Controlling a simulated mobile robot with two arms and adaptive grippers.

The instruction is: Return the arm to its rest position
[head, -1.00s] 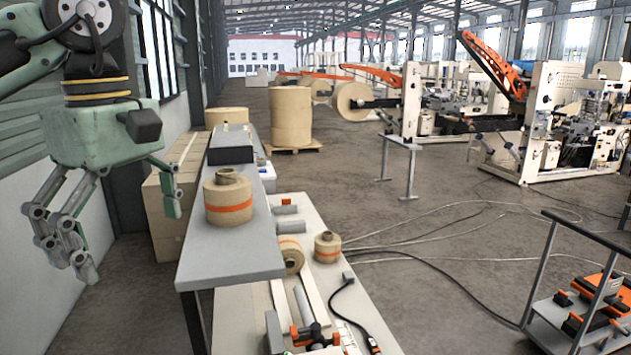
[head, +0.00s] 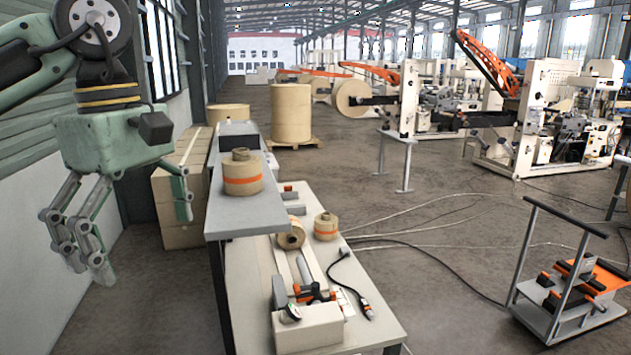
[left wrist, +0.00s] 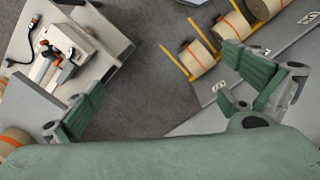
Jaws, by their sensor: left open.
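My left gripper (head: 125,232) hangs at the left of the head view, fingers pointing down and spread wide. It is empty, in the air left of the grey raised shelf, over the floor beside the wall. In the left wrist view its two fingers (left wrist: 170,100) stand far apart with nothing between them but floor. My right arm and gripper do not show in either view.
A paper roll with an orange band (head: 243,180) stands on the grey shelf (head: 240,218). A lower workbench (head: 368,318) holds smaller rolls and tools. Stacked cardboard boxes (head: 180,205) stand behind my gripper. A cart (head: 520,310) stands at the right; floor between is open, with cables.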

